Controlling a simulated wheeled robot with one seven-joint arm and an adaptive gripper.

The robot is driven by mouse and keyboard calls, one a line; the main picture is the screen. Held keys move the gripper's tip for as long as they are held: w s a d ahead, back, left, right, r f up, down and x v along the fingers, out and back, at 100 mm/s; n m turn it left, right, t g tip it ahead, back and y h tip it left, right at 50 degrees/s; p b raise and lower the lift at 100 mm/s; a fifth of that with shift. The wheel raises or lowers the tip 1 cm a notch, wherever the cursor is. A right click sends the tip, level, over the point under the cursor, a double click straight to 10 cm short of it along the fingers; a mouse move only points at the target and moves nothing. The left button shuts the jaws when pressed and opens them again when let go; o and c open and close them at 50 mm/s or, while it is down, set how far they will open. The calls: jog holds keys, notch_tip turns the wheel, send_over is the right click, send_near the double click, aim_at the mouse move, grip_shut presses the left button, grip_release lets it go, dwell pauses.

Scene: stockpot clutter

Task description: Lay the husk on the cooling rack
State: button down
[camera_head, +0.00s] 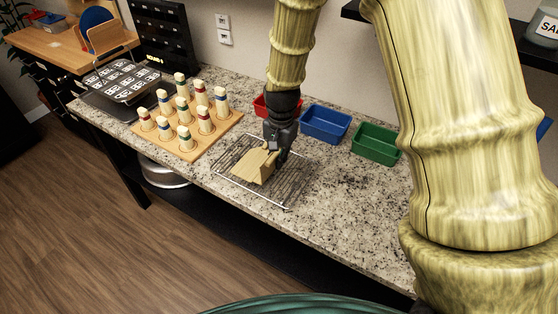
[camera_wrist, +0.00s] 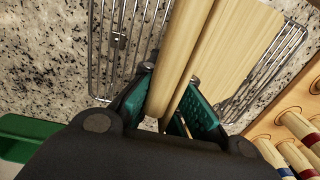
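The husk is a pale tan, wood-like piece (camera_head: 252,166) with a flat panel and a narrower slat. It lies over the middle of the wire cooling rack (camera_head: 289,196), tilted; whether it touches the wires everywhere I cannot tell. My gripper (camera_head: 271,149) comes down from above at its upper right end. In the wrist view, the green-lined fingers (camera_wrist: 174,104) are closed on both sides of the husk's end (camera_wrist: 180,50), which extends away between them. The rack's wires (camera_wrist: 106,50) show behind and on both sides of the husk.
A pegboard (camera_head: 200,149) with several banded pegs stands left of the rack. Red (camera_head: 262,106), blue (camera_head: 326,124) and green (camera_head: 376,142) bins stand behind and right. Speckled counter (camera_head: 345,195) right of the rack is clear.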

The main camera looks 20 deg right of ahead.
notch_tip(320, 180, down, 2)
jog(key=shift+w+f, duration=0.15)
jog(key=c, duration=1.7)
grip_release()
jog(key=shift+f, duration=0.1)
jog(key=shift+o, duration=0.3)
jog(key=shift+s+d+r+b, duration=0.15)
jog(key=shift+r+b, duration=0.4)
jog(key=shift+r, duration=2.55)
jog(key=shift+s+a+r+b, duration=0.1)
jog(key=shift+r+b, duration=0.4)
jog(key=shift+r, duration=2.55)
